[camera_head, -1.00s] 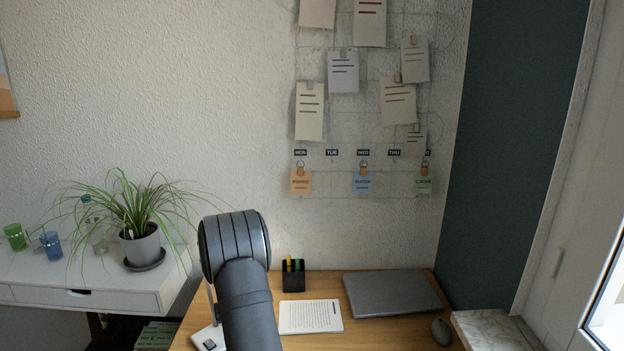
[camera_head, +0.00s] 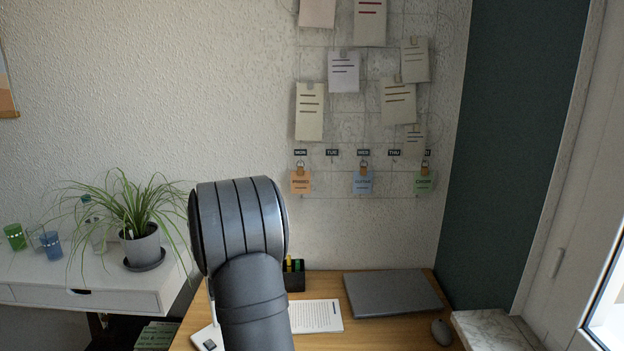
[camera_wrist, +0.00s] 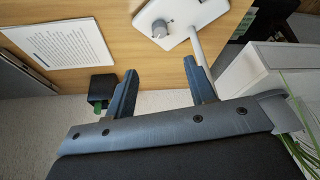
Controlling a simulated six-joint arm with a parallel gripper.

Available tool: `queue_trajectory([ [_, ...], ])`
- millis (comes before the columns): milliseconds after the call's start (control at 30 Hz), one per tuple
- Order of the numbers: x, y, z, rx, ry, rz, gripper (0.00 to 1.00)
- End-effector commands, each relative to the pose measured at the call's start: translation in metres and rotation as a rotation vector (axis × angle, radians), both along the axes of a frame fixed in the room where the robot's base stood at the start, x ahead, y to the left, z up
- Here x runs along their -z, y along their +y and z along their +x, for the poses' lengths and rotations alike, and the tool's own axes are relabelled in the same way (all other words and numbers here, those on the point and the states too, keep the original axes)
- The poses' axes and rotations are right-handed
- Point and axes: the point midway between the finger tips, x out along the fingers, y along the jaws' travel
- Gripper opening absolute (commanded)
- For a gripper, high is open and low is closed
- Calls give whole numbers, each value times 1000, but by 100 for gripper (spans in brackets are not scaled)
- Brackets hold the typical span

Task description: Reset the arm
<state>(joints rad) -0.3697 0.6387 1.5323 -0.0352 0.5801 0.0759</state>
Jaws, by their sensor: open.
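My gripper (camera_wrist: 159,66) shows in the wrist view with its two dark fingers spread apart and nothing between them. It hangs over the back part of the wooden desk (camera_wrist: 135,62), near the wall. In the head view my arm rises in the lower middle and hides the gripper.
On the desk lie a printed sheet (camera_head: 316,316), a closed laptop (camera_head: 392,293), a mouse (camera_head: 441,332) and a black pen holder (camera_head: 295,281), partly covered by my arm. A white base with a knob (camera_wrist: 160,27) is near the fingers. A potted plant (camera_head: 140,244) stands left.

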Motion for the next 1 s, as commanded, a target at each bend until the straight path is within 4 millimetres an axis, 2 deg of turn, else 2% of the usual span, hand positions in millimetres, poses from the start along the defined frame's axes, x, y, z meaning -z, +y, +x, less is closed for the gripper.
queue_trajectory([
  [133,-25,-3,-9,0,-4,1,50],
  [300,6,0,1,0,4,-1,50],
  [1000,113,15,44,0,1,0,50],
])
